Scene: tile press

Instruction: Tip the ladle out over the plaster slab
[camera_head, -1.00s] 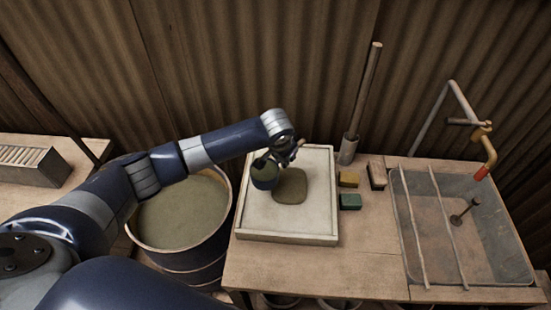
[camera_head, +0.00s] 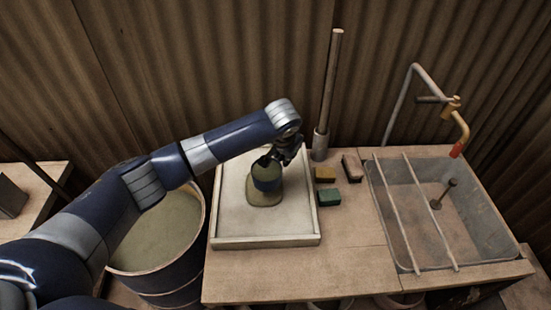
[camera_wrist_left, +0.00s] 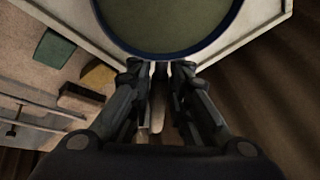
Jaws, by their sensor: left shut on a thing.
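My left gripper (camera_head: 284,152) is shut on the ladle's handle, which shows between the fingers in the left wrist view (camera_wrist_left: 158,115). The ladle (camera_head: 267,178) has a dark blue cup, held above the plaster slab and looking about upright. Grey-green slip shows inside the cup, filling its opening in the left wrist view (camera_wrist_left: 170,20). The plaster slab (camera_head: 236,222) is pale, in a light frame on the table. A grey-green patch of slip (camera_head: 264,200) lies on it, directly below the cup and partly hidden by it. My right gripper is out of view.
A large bucket of slip (camera_head: 158,235) stands left of the slab. Right of the slab are a yellow block (camera_head: 325,174), a green block (camera_head: 329,197) and a brown block (camera_head: 352,167). A sink (camera_head: 412,225) with a tap is farther right. Corrugated wall stands behind.

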